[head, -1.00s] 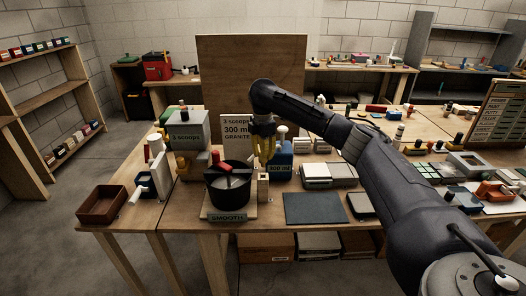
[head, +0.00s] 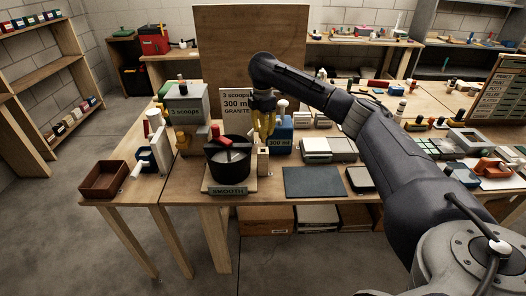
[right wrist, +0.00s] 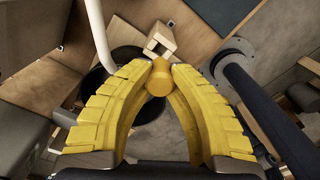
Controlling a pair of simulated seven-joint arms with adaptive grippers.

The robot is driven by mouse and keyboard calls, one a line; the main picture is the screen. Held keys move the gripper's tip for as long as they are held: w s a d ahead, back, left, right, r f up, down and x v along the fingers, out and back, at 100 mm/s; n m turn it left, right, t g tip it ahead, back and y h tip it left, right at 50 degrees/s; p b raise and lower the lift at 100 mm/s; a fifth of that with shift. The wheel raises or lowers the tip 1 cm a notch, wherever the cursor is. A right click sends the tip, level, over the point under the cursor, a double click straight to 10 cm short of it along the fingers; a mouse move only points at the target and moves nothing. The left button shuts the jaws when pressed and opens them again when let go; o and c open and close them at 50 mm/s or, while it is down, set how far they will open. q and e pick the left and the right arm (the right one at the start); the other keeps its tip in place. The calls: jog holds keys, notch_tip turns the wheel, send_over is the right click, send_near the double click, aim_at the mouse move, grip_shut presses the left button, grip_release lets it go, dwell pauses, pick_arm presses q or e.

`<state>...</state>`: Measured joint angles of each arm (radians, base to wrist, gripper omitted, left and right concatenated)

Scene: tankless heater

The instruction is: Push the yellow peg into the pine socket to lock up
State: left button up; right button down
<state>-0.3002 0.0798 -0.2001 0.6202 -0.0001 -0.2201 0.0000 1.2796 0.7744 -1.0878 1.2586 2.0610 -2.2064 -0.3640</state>
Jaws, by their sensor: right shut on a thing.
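My right gripper (head: 264,125) has yellow fingers and points down just above the pine socket (head: 262,160), a small upright wooden block beside the black pot. In the right wrist view the fingers (right wrist: 158,75) are shut on the yellow peg (right wrist: 157,82). The peg's rounded end faces the camera. The pine socket (right wrist: 161,40) shows just beyond the fingertips, with a dark square opening. I cannot tell whether the peg's far end touches the socket. In the head view the fingers hide the peg. My left gripper is not in view.
The black pot (head: 228,165) with a red knob (head: 215,131) stands left of the socket on a board marked SMOOTH (head: 228,191). A blue 300 ml container (head: 281,137) stands close behind the gripper. A dark flat mat (head: 312,182) lies to the right.

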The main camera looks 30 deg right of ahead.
aim_at(263, 142)
jog(key=shift+f, duration=0.35)
jog(key=shift+f, duration=1.3)
jog(key=shift+f, duration=1.5)
dwell(1.7)
jog(key=c, duration=1.3)
grip_release()
jog(key=shift+r, duration=6)
jog(key=shift+a, duration=0.1)
